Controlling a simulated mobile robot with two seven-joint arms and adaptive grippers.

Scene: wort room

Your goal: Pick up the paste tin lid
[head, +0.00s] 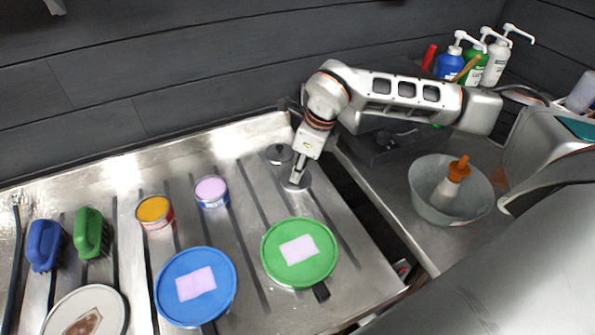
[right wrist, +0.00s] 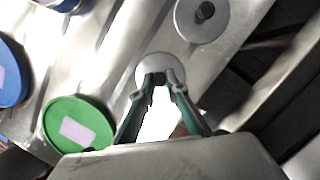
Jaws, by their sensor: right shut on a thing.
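A small round grey metal lid (head: 304,184) lies at the back right of the steel drainer, and I take it to be the paste tin lid. My right gripper (head: 296,180) points down over it, with its fingers shut on its middle. In the right wrist view the lid (right wrist: 148,68) shows at the fingertips (right wrist: 162,80); the part between the fingers is hidden. I cannot tell whether it is clear of the steel. Two open tins, one orange inside (head: 154,209) and one pink inside (head: 211,190), stand to the left. My left gripper is not in view.
A grey lid with a black knob (head: 279,153) lies just behind. A green round lid (head: 273,258) and a blue one (head: 170,298) are in front. Two brushes (head: 43,245) stand far left. A metal bowl (head: 424,204) is right, beyond a dark gap.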

